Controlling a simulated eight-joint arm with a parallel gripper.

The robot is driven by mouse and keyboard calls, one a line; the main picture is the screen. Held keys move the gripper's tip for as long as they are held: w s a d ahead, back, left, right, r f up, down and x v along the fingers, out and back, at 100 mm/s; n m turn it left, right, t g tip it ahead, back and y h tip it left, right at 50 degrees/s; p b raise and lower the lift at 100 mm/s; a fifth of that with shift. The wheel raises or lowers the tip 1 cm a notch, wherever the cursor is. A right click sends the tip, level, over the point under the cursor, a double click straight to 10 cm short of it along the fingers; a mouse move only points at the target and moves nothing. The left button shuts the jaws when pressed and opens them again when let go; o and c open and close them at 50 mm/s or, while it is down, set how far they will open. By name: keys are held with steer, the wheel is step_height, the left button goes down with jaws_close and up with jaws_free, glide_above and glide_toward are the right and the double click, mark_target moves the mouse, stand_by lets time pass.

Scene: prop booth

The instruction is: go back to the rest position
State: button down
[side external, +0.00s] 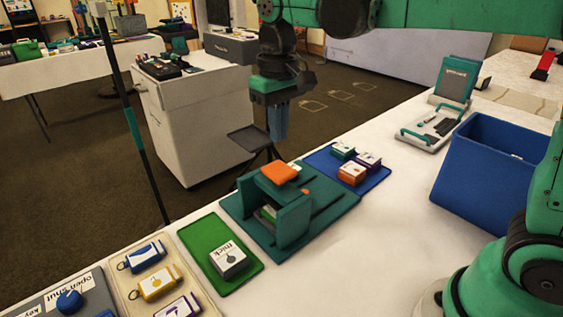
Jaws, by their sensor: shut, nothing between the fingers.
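My gripper (278,122) hangs from my green arm in the upper middle of the view, pointing down. Its fingers are together with nothing seen between them. It is above and behind a teal stand (294,222), apart from everything on the table. An orange block (279,173) lies on top of the stand, and something small and partly hidden sits inside it.
A green mat (220,279) bears a white-labelled box (229,260). A blue mat (374,182) bears several small boxes. A tall blue bin (485,175) stands at right, with a teal-and-white case (431,127) behind it. A dark pole (130,120) rises at left.

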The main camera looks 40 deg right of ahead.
steer(key=shift+s+d, duration=0.2)
steer(key=shift+s, duration=0.1)
steer(key=s+d+f+t, duration=0.4)
steer(key=s+f+t, duration=0.1)
steer(key=s+t, duration=0.2)
steer(key=shift+s, duration=0.45)
